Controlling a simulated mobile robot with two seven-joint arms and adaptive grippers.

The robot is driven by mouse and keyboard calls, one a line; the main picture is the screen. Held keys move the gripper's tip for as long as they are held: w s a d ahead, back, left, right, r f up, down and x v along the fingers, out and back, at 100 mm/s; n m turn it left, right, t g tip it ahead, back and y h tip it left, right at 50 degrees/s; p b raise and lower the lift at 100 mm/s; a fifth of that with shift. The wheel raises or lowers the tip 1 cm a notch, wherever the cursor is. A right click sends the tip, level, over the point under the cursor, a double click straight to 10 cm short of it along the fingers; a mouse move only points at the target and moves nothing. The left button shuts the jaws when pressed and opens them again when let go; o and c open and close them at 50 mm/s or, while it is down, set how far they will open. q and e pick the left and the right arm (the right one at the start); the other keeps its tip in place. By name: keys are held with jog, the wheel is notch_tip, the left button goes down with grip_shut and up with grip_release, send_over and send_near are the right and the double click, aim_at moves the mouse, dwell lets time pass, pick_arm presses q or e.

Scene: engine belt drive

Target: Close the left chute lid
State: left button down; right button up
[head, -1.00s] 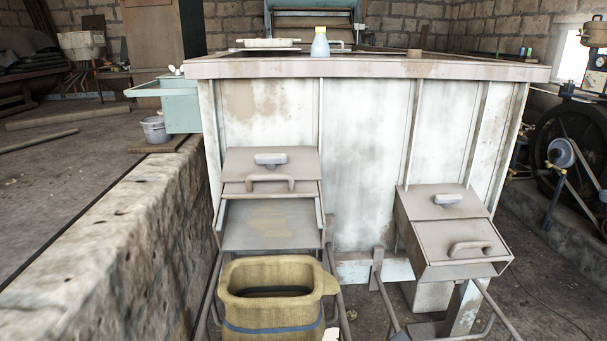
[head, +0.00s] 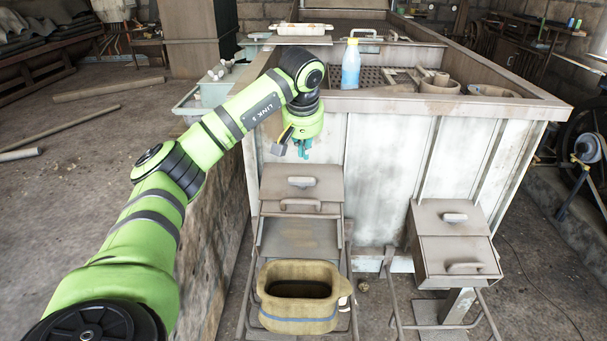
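The left chute (head: 292,238) is on the front of the whitish bin, and its sloping floor shows bare above a yellowish container. The left chute lid (head: 287,206) is up at the top of that slope, with its bar handle (head: 301,204) facing out. A second handle (head: 302,182) sits on the fixed-looking panel above it. My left gripper (head: 303,151) hangs pointing down in front of the bin wall, above the chute and apart from the handles. Its teal fingers are small, and whether they are open is unclear. My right gripper is out of view.
The yellowish container (head: 298,318) stands beneath the left chute's mouth. The right chute (head: 456,258) has its lid down. A stone wall (head: 215,222) runs along the left.

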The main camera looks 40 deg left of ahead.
aim_at(303, 180)
pick_arm(q)
jog(key=x, duration=0.6)
jog(key=p+x, duration=0.1)
jog(key=x, duration=0.2)
jog(key=shift+a+r, duration=0.1)
jog(key=shift+a, duration=0.25)
jog(key=shift+s+d+f+p, duration=0.15)
jog(key=shift+s+d+f, duration=0.2)
jog(key=shift+f, duration=0.1)
jog(key=shift+s+d+f+p, duration=0.15)
jog(key=shift+s+d+f, duration=0.05)
jog(key=shift+s+f, duration=0.2)
jog(key=shift+s+d+f, duration=0.45)
jog(key=shift+s+d, duration=0.1)
